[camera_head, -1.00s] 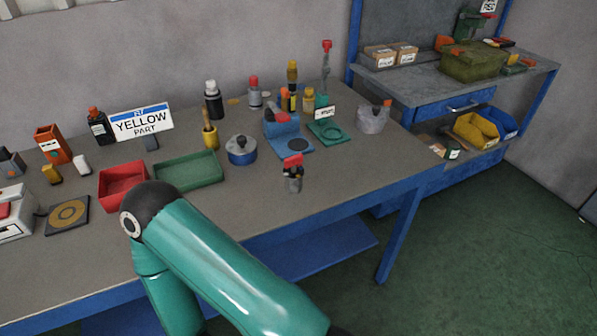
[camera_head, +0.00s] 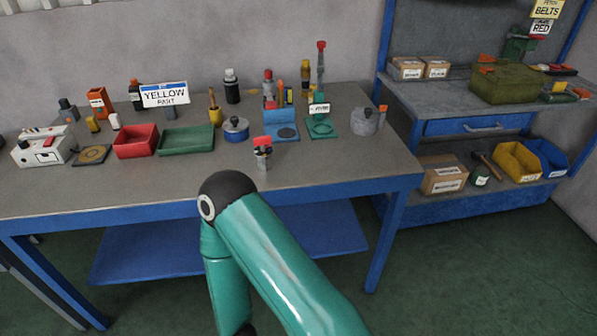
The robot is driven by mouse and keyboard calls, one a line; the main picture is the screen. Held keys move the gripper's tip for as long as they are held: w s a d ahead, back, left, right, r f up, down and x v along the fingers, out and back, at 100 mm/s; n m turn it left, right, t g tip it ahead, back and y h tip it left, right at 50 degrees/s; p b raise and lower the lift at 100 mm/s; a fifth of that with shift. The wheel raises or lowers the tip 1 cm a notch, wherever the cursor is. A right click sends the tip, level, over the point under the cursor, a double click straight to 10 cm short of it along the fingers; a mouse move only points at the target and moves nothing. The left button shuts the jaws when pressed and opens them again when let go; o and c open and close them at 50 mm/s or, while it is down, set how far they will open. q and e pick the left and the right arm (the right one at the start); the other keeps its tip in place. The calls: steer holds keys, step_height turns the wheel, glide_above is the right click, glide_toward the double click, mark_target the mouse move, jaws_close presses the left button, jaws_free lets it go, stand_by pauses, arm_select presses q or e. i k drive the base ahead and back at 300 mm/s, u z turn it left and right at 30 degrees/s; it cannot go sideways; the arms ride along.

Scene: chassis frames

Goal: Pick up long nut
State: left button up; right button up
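I cannot pick out a long nut for sure among the small things on the workbench (camera_head: 330,172). A small dark cup-like thing with a red top (camera_head: 262,152) stands near the bench's front edge. My green arm rises from the bottom of the view, bent at a black joint, in front of the bench. Neither gripper shows in the head view.
A red tray (camera_head: 136,142) and a green tray (camera_head: 186,140) stand beside a blue round pot (camera_head: 236,130). Blue and green fixtures stand to their right. A second bench (camera_head: 470,100) at right holds boxes, with yellow (camera_head: 516,162) and blue bins below.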

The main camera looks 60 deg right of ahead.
mark_target(264, 163)
steer(key=z, duration=0.75)
steer(key=i, duration=1)
steer(key=z, duration=0.4)
steer(key=k, duration=0.85)
steer(key=z, duration=0.2)
steer(key=i, duration=0.9)
steer(key=u, duration=0.1)
